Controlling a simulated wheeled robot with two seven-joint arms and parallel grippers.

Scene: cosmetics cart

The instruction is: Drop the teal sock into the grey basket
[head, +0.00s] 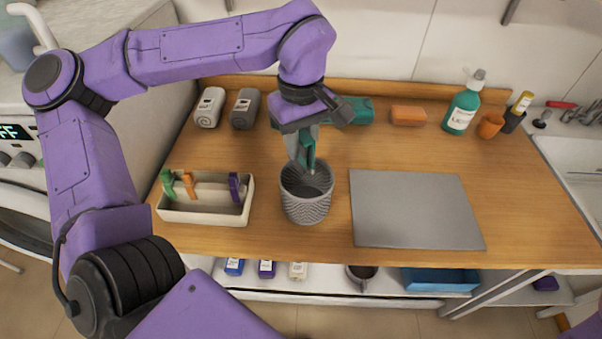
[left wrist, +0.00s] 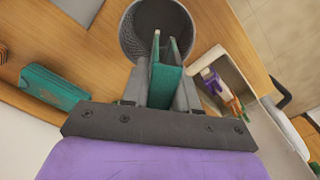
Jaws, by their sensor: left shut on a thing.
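The teal sock (head: 309,150) hangs in my left gripper (head: 306,164), which is shut on it and points down over the grey basket (head: 306,207). The basket is a round, textured, open-topped bin standing on the wooden counter. In the left wrist view, the sock (left wrist: 164,86) is a flat teal strip between the fingers (left wrist: 164,45). The basket's opening (left wrist: 160,25) lies beyond the fingertips there. The fingertips are at about the basket's rim; the exact height is hard to tell. My right gripper does not show.
A white tray (head: 203,216) with coloured clips stands left of the basket. A grey board (head: 415,210) lies to its right. Another teal item (head: 356,110) lies behind the gripper. An orange block (head: 408,115) and a teal pump bottle (head: 462,108) stand along the back.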

